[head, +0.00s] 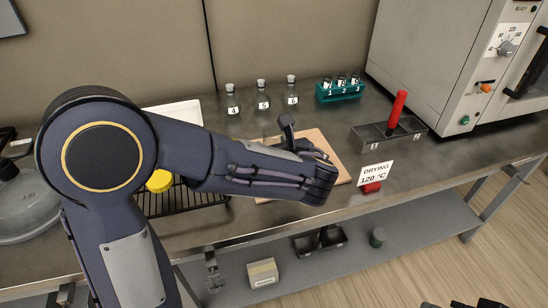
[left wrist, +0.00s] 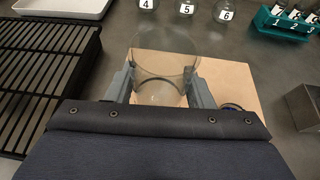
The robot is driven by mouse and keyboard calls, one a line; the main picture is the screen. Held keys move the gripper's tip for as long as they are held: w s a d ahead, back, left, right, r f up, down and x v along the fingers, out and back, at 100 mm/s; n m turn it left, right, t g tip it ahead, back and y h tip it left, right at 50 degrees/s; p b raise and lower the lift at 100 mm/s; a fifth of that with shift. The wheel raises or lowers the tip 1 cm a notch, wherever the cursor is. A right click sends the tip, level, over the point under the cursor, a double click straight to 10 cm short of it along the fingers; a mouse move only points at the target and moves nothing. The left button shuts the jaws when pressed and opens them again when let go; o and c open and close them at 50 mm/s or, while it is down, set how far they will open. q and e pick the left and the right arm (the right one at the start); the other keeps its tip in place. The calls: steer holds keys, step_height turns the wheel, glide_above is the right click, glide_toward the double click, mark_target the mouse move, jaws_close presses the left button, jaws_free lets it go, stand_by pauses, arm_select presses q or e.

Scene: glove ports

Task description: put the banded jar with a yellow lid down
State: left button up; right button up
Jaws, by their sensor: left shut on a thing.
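My left gripper (head: 303,146) is over the tan board (head: 331,152). In the left wrist view its two fingers (left wrist: 162,88) are shut on a clear glass jar (left wrist: 165,62) with a dark band low down. I see no yellow lid on this jar. I cannot tell whether its base touches the board (left wrist: 238,92); in the head view the arm hides most of it. A round yellow lid-like thing (head: 159,181) shows beside my forearm, over the black rack (head: 160,205); what is under it is hidden. Dark parts, perhaps my right gripper (head: 475,303), show at the bottom edge.
Numbered flasks (head: 262,98) stand behind the board, with a teal vial rack (head: 340,90) to their right. A grey tray with a red handle (head: 395,115), a "DRYING 120 °C" sign (head: 375,174) and an oven (head: 450,60) are right. A large glass vessel (head: 25,205) stands far left.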

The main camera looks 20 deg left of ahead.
arm_select(q)
steer(key=shift+w+a+f+b, duration=0.1)
steer(key=shift+w+f+b, duration=0.2)
steer(key=shift+f, duration=0.75)
steer(key=shift+w+a+f+b, duration=0.15)
steer(key=shift+f+b, duration=0.1)
steer(key=shift+f, duration=0.75)
steer(key=shift+d, duration=0.1)
steer(key=shift+f, duration=0.25)
steer(key=o, duration=1)
steer(key=shift+r, duration=0.1)
